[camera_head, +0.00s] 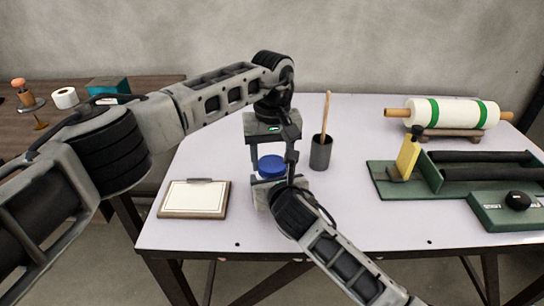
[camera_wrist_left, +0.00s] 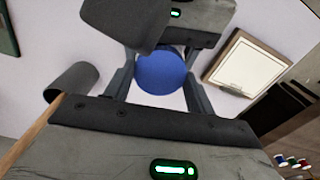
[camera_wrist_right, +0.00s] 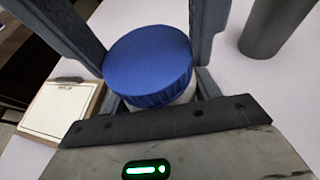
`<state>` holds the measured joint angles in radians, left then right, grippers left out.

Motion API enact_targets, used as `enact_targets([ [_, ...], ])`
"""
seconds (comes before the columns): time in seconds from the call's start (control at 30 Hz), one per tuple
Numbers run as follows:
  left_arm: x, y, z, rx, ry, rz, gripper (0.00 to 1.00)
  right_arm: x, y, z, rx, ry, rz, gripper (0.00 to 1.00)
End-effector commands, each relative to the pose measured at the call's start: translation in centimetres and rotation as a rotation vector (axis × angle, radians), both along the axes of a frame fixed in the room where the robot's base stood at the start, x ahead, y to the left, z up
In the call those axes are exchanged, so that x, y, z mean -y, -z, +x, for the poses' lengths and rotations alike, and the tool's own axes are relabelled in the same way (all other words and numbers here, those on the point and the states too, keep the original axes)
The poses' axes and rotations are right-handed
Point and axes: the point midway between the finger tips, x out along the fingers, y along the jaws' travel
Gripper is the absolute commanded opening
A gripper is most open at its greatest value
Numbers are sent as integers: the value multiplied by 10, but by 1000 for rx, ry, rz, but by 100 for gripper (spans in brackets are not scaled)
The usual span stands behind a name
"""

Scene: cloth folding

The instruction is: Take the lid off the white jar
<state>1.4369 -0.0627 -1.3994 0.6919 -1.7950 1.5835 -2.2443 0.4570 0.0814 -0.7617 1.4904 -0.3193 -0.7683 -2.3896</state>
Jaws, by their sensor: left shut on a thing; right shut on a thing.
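The blue lid (camera_head: 271,165) sits at the middle of the table between my two grippers. In the right wrist view the lid (camera_wrist_right: 148,62) is on top of the white jar (camera_wrist_right: 180,97), with only a strip of the jar showing. My left gripper (camera_head: 274,160) comes from above, its fingers down on either side of the lid and shut on it; the lid (camera_wrist_left: 162,72) also shows between them in the left wrist view. My right gripper (camera_head: 268,186) comes from the front, low down, shut on the jar's body. Most of the jar is hidden by the grippers.
A dark cup (camera_head: 321,153) with a wooden stick stands close right of the jar. A clipboard (camera_head: 195,198) lies to the left. The front middle table is clear.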

Motion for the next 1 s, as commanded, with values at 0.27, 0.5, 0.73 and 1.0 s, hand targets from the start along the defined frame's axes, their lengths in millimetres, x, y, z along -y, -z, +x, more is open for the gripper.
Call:
enact_targets([
  [0.27,2,-2,1,4,-567,-7,28,-2,0,-1,0,-5,0,0],
  [0.5,2,-2,1,4,-738,-9,28,-3,0,-1,1,-6,1,0],
  [0.73,2,-2,1,5,-736,-9,57,-3,0,-1,1,-7,1,0],
  [1.0,1,-1,0,2,-735,-4,77,-1,0,-1,0,-3,0,0],
])
